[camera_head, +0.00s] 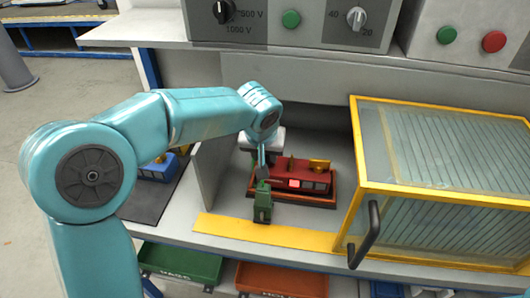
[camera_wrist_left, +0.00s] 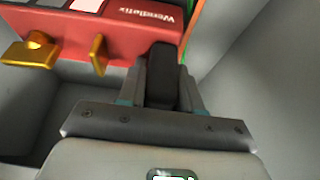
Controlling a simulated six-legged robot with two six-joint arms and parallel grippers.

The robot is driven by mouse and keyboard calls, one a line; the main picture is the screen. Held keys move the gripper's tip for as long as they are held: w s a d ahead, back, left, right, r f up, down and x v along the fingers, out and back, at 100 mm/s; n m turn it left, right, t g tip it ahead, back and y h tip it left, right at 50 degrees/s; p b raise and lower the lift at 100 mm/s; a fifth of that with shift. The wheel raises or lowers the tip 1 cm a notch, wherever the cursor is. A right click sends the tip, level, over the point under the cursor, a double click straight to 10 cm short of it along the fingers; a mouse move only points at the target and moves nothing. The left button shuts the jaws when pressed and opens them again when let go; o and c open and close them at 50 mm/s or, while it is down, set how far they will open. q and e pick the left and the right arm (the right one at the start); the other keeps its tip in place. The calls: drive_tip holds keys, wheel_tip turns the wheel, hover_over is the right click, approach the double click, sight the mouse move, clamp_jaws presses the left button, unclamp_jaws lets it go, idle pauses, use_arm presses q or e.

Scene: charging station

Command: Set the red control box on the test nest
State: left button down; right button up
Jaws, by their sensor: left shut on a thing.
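The red control box (camera_head: 312,178) sits on the orange-edged test nest (camera_head: 318,203) in the open bay. Its brass-coloured parts and printed front also show in the left wrist view (camera_wrist_left: 120,20). A green clamp (camera_head: 262,203) stands at the nest's front left corner. My left gripper (camera_head: 264,150) is over the left side of the nest. In the left wrist view its fingers (camera_wrist_left: 165,80) are shut on a dark handle (camera_wrist_left: 168,65) beside the box. The handle appears to belong to the clamp, but the join is hidden. My right gripper is not in view.
A yellow-framed glass guard (camera_head: 440,150) with a black handle (camera_head: 368,235) stands right of the nest. A blue box (camera_head: 160,168) lies on a dark mat at left. A yellow strip (camera_head: 265,232) edges the bench front. Green (camera_head: 180,262) and orange (camera_head: 283,280) bins are below.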

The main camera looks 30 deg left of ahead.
use_arm(q)
drive_tip(key=shift+w+f, duration=0.1)
drive_tip(key=shift+f, duration=0.35)
drive_tip(key=shift+r, duration=0.1)
drive_tip(key=c, duration=0.7)
unclamp_jaws()
